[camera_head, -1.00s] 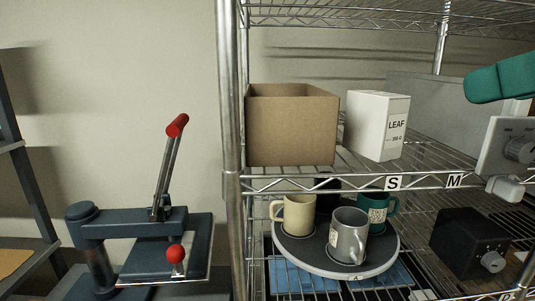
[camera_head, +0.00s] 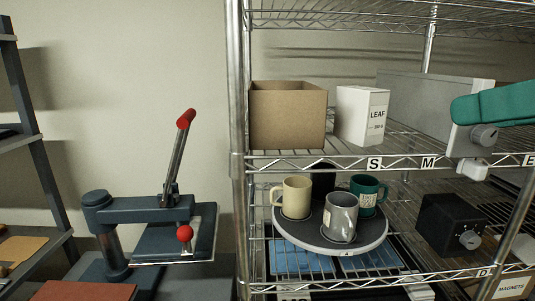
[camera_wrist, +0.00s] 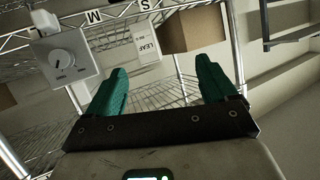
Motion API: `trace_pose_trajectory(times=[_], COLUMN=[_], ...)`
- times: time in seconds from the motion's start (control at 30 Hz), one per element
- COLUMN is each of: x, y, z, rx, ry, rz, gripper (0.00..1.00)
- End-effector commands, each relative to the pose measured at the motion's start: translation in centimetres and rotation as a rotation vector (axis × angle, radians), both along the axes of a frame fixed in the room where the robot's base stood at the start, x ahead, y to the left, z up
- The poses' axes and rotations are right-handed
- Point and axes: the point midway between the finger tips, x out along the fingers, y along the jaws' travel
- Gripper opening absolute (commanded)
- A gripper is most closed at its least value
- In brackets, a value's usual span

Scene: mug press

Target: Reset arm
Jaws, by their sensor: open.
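My gripper (camera_wrist: 163,85) shows in the wrist view with two green fingers spread wide apart. The gap between them is empty. The wrist view looks past the fingers at the wire shelf, tilted in the picture. In the head view a green finger of my gripper (camera_head: 492,106) reaches in from the right edge, in front of the upper shelf. It overlaps the grey panel behind it; whether they touch I cannot tell. The rest of my arm is outside the head view.
A cardboard box (camera_head: 288,118) and a white LEAF box (camera_head: 362,118) stand on the upper shelf. A dial box (camera_head: 470,141) is close below the finger. Several mugs stand on a round tray (camera_head: 375,240) below. A press (camera_head: 150,212) stands left.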

Motion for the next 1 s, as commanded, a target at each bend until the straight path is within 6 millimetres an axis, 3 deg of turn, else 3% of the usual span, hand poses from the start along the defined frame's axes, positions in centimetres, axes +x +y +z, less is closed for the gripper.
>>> trace_pose_trajectory(times=[0.27,0.47,0.6,0.77,0.87,1.0], x=[3.0,5.4,5.8,4.5,2.6,-1.5], y=[-1.1,-1.7,-1.5,-1.0,-0.6,-0.1], z=[-5.8,-14.7,-22.1,-31.3,-37.0,-44.8], rx=[0.124,0.223,0.253,0.244,0.214,0.138], ry=[0.066,0.176,0.278,0.416,0.509,0.650], rz=[-0.028,-0.087,-0.142,-0.206,-0.243,-0.285], gripper=[0.85,0.85,0.85,0.85,0.85,0.85])
